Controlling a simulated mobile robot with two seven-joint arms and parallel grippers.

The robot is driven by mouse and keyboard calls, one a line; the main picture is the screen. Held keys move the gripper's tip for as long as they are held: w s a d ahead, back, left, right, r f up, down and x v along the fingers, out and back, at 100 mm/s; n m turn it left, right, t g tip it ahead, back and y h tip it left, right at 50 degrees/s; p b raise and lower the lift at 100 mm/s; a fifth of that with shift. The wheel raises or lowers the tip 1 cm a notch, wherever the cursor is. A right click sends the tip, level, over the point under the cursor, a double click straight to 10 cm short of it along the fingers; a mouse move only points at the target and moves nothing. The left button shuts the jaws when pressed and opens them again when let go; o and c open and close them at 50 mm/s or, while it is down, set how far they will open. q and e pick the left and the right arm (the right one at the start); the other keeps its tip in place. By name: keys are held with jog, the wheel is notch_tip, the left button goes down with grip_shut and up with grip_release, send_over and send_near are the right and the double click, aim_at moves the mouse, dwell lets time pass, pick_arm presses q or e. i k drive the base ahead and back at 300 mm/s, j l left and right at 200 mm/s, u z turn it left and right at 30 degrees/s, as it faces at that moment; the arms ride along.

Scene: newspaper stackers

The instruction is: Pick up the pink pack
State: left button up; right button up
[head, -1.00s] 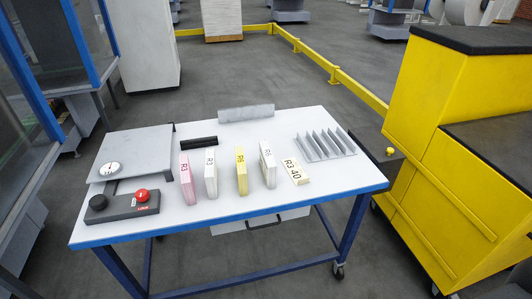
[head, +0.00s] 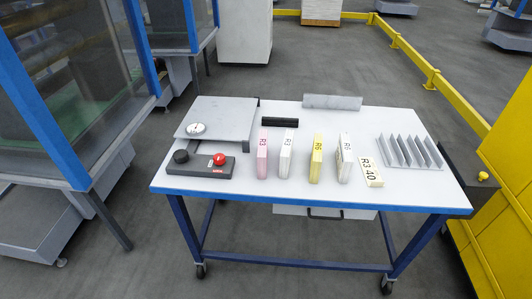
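The pink pack (head: 262,158) stands upright on the white table (head: 225,187), marked R3 on its narrow front face. It is the leftmost in a row of upright packs. A white pack (head: 287,159), also marked R3, stands just to its right with a small gap. Neither of my grippers shows in the head view, so their positions and states are hidden.
Right of these stand a yellow pack (head: 316,158), another white pack (head: 344,158) and a leaning R3 40 card (head: 371,172). A control box (head: 200,166) with a red button and a grey platform (head: 222,118) are left. A slotted rack (head: 409,152) is right; a black bar (head: 280,122) lies behind.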

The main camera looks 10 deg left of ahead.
aim_at(262, 156)
jog(key=i+j+z, duration=0.25)
jog(key=j+z, duration=0.25)
jog(key=i+j+z, duration=0.25)
jog(key=k+j, duration=0.05)
jog(key=k, duration=0.05)
